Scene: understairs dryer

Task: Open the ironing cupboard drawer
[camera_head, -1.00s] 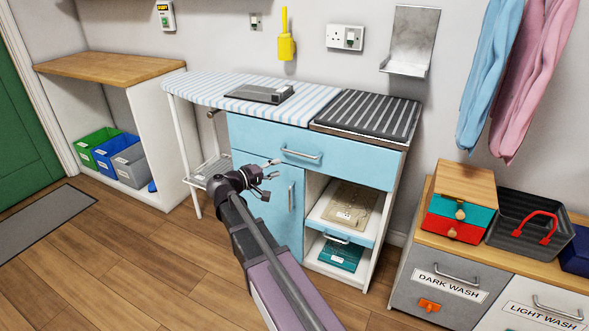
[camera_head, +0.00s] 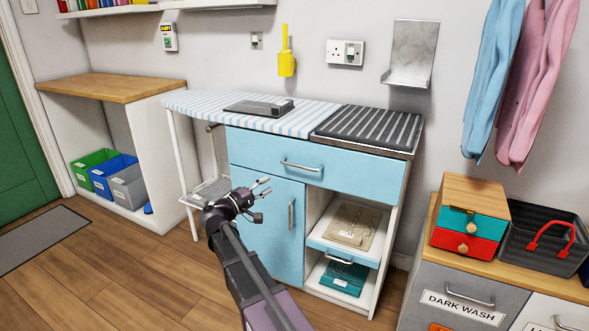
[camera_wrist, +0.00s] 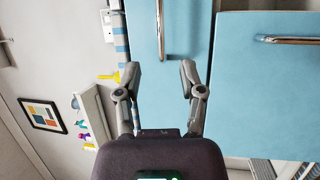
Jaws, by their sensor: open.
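The ironing cupboard (camera_head: 268,205) is light blue with a striped ironing top. Its wide drawer (camera_head: 350,176) is shut at the top and has a horizontal silver bar handle (camera_head: 301,166). The door below has a vertical handle (camera_head: 291,216). My gripper (camera_head: 263,202) is open and empty, in front of the door and lower than the drawer handle. In the wrist view the picture is turned on its side. My open fingers (camera_wrist: 160,72) point at a blue front, with a silver bar handle (camera_wrist: 160,30) beyond the fingertips, apart from them. A second handle (camera_wrist: 290,40) is at the right.
A flat grey object (camera_head: 259,107) lies on the striped top. Open shelves with a pull-out tray (camera_head: 347,232) are right of the door. A wash-bin cabinet (camera_head: 455,290) stands at the right. The wooden floor (camera_head: 140,270) at front left is clear.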

